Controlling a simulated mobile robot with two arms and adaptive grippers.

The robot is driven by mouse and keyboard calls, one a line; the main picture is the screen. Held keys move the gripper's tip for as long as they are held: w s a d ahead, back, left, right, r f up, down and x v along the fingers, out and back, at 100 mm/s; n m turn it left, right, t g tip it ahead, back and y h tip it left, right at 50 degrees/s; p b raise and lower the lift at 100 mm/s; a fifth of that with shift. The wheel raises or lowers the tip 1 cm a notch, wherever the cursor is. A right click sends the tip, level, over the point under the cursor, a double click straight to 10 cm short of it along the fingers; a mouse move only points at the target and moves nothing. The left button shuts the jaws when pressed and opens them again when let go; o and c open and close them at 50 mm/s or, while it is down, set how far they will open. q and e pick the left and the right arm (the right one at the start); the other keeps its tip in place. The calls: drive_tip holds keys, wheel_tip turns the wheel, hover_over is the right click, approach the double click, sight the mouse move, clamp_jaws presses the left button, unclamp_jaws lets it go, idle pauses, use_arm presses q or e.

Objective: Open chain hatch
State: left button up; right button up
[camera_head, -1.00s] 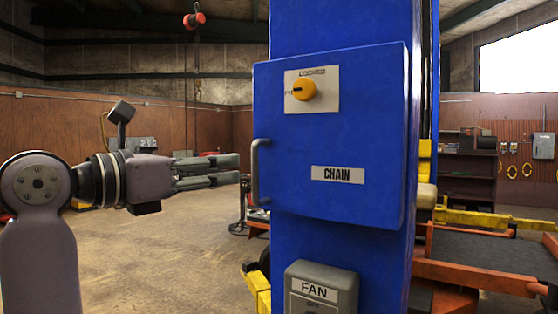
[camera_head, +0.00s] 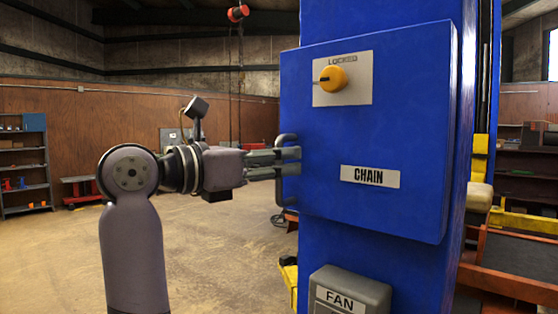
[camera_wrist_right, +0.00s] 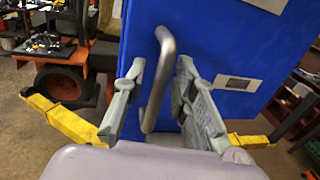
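The blue chain hatch (camera_head: 380,120) sits closed on the blue post, with a white CHAIN label (camera_head: 370,176). A yellow knob (camera_head: 334,78) is on a plate marked LOCKED above it; its dark mark points left. The grey handle (camera_head: 285,205) is at the hatch's left edge. My right gripper (camera_head: 298,162) is at the handle, fingers pointing right. In the right wrist view its open fingers (camera_wrist_right: 160,62) stand on both sides of the handle (camera_wrist_right: 154,95), with gaps visible. My left gripper is not in view.
A grey FAN box (camera_head: 350,290) is on the post below the hatch. Yellow and orange lift parts (camera_head: 510,260) stand at the right. The floor (camera_head: 220,250) left of the post is clear. Shelves (camera_head: 25,165) stand at the far left wall.

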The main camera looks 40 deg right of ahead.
drive_tip(key=shift+d, duration=0.15)
clamp_jaws()
idle(0.4)
